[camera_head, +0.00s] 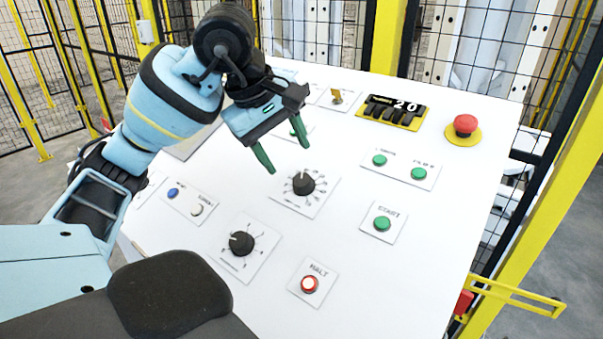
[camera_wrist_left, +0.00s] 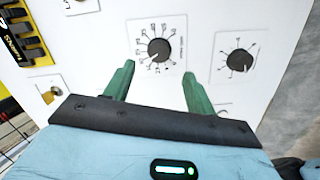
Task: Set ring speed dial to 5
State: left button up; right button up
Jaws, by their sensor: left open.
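Two black rotary dials with numbered scales sit on the white sloped panel (camera_head: 420,270). My left gripper (camera_head: 287,158) has green fingers, open and empty, above the panel just up-left of the upper dial. In the left wrist view the fingers (camera_wrist_left: 159,70) flank the upper dial without gripping it.
Small blue (camera_head: 173,193) and white (camera_head: 197,210) buttons lie left. Yellow-and-black mesh fencing stands behind.

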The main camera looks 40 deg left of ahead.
aim_at(301, 179)
pick_arm(q)
jog(key=x, duration=0.7)
jog(key=shift+w+r, duration=0.1)
jog(key=c, duration=1)
